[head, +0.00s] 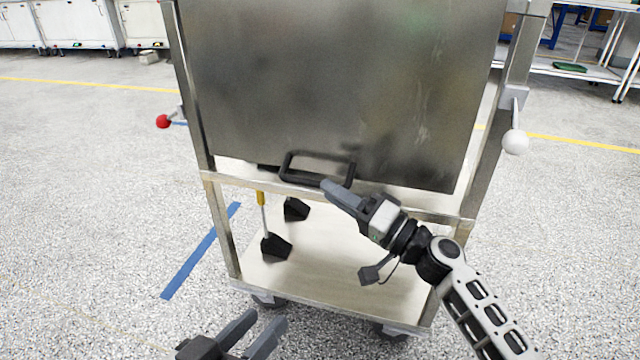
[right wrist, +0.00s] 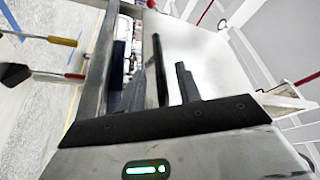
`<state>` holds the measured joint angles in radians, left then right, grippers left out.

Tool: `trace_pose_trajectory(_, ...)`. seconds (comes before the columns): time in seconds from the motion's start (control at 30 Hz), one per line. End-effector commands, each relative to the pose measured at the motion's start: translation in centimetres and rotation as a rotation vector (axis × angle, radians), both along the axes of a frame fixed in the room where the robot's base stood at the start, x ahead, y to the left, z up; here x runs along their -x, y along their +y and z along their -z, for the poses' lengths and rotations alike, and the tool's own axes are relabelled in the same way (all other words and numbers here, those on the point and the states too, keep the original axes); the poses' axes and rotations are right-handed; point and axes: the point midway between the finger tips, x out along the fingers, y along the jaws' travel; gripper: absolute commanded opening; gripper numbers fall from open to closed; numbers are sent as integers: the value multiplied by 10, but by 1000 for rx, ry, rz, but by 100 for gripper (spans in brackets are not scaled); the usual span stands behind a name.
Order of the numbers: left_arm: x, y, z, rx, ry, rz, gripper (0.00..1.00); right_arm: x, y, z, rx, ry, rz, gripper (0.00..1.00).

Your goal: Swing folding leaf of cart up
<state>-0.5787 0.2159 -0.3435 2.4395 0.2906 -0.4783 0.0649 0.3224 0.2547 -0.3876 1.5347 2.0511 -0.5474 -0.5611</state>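The cart's folding leaf (head: 340,85) is a dark metal panel hanging down across the front of the cart (head: 330,285) in the head view. A black bar handle (head: 318,182) sits at its lower edge. My left gripper (head: 252,332) is open and empty at the bottom of the head view, in front of the cart and away from the leaf.
A red ball knob (head: 163,121) sticks out at the cart's left post, a white ball knob (head: 515,142) at the right. Black-based items, one with a yellow handle (head: 261,198), are on the lower shelf. Blue tape (head: 200,252) marks the floor left. The surrounding floor is clear.

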Motion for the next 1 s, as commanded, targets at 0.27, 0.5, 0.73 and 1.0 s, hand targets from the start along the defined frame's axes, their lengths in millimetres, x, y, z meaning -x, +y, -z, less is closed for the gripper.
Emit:
trace_pose_trajectory(0.27, 0, 0, 1, 7, 2, 1, 36, -20, 27, -7, 1, -2, 0, 34)
trace_pose_trajectory(0.5, 0, 0, 0, 11, 0, 0, 36, -23, 30, -8, 1, 0, 1, 34)
trace_pose_trajectory(0.73, 0, 0, -1, 11, -1, 1, 36, -22, 30, -8, 1, 0, 1, 4)
trace_pose_trajectory(1.0, 0, 0, -4, 4, -4, 0, 36, -20, 31, -9, -1, 6, 0, 0)
